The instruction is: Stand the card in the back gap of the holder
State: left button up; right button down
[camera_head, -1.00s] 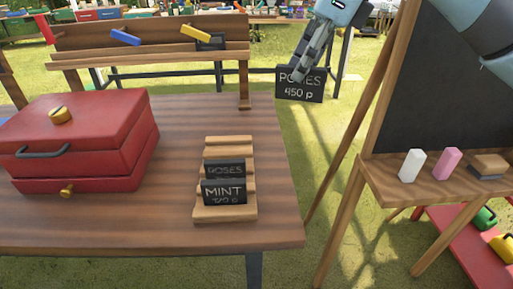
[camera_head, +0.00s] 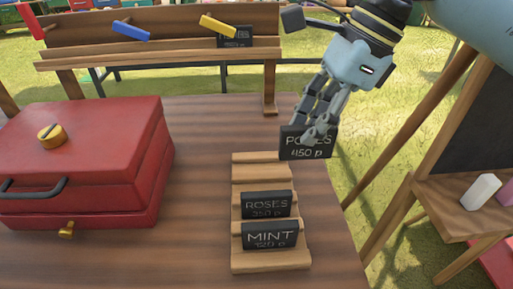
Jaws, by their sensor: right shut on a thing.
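The black card (camera_head: 300,149), lettered "POSIES" or similar and "450 p", is upright in my right gripper (camera_head: 318,132), which is shut on it. The card is just right of and above the back of the stepped wooden holder (camera_head: 262,173), apart from it as far as I can tell. The holder stands on the table. Its front gap holds the MINT card (camera_head: 270,235) and the gap behind holds the ROSES card (camera_head: 266,204). The back gap shows empty. The gripper's fingers hide part of the held card. My left gripper is not in view.
A red box (camera_head: 85,165) with a brass knob stands on the left of the table (camera_head: 200,220). A wooden rack (camera_head: 160,50) with blue and yellow pieces stands at the back. An easel (camera_head: 480,135) with chalk on its ledge is at the right.

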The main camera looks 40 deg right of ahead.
jog(key=w+f, duration=0.3)
jog(key=w+a+f, duration=0.1)
jog(key=w+f, duration=0.5)
jog(key=shift+w+a+f+b, duration=0.2)
jog(key=shift+w+f+b, duration=0.1)
jog(key=shift+w+f, duration=0.1)
jog(key=shift+f, duration=0.25)
jog(key=c, duration=1.3)
grip_release()
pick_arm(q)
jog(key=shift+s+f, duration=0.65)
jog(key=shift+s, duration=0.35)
pick_arm(e)
jog(key=shift+o, duration=0.2)
